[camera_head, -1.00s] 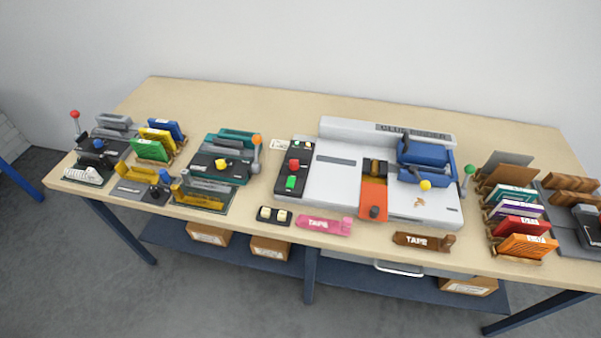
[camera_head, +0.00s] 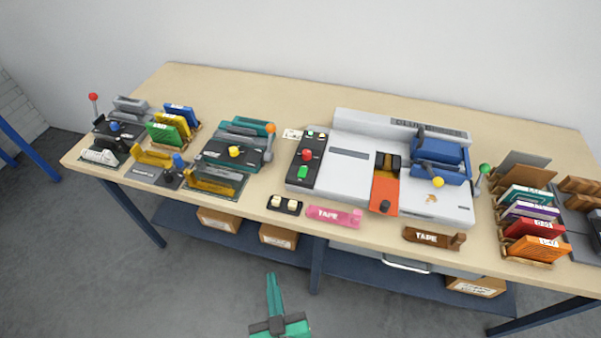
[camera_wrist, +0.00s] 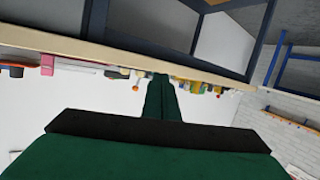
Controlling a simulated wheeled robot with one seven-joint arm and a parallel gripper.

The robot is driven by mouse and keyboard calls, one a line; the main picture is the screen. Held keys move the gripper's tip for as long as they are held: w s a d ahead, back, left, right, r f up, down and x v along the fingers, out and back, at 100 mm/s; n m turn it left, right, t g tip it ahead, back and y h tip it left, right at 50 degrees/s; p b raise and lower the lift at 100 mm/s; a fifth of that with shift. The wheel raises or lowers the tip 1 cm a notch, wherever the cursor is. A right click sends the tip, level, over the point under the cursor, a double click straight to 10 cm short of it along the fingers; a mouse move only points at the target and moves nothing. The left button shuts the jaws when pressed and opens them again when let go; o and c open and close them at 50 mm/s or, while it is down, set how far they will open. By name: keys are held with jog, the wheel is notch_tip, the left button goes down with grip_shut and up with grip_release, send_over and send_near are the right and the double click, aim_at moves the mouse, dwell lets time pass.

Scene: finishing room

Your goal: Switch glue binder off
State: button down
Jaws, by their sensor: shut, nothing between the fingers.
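The glue binder (camera_head: 350,178) is a light grey machine on the right half of the table. A dark control panel on its left side (camera_head: 301,183) carries a red button (camera_head: 306,155) and a green button (camera_head: 302,172). Two small lamps sit at the panel's back end; one looks green. A blue clamp (camera_head: 438,152) and an orange plate (camera_head: 384,192) are on the machine. My gripper (camera_head: 270,276) is teal, shut and empty, low in front of the table's front edge and apart from the binder. The wrist view shows its closed fingers (camera_wrist: 160,95) with the table edge beyond.
A teal punch (camera_head: 222,150) stands left of the binder. Racks of booklets (camera_head: 532,222) stand at the right. Boxes sit on the lower shelf.

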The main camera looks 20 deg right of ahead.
jog(key=w+d+r+m+h, duration=0.3)
jog(key=w+d+r, duration=0.2)
jog(key=w, duration=0.3)
jog(key=w+d+r+m+g+h, duration=0.1)
jog(key=w+d+r+m+h, duration=0.2)
jog(key=w+r, duration=0.5)
jog(key=shift+w+d+r+m+h, duration=0.3)
jog(key=shift+w+d+h, duration=0.5)
jog(key=shift+d, duration=0.35)
send_over(301, 179)
jog(key=shift+f, duration=0.65)
notch_tip(301, 179, down, 3)
jog(key=shift+a+r, duration=0.1)
jog(key=shift+r, duration=0.05)
jog(key=shift+f, duration=0.6)
jog(key=shift+f, duration=0.1)
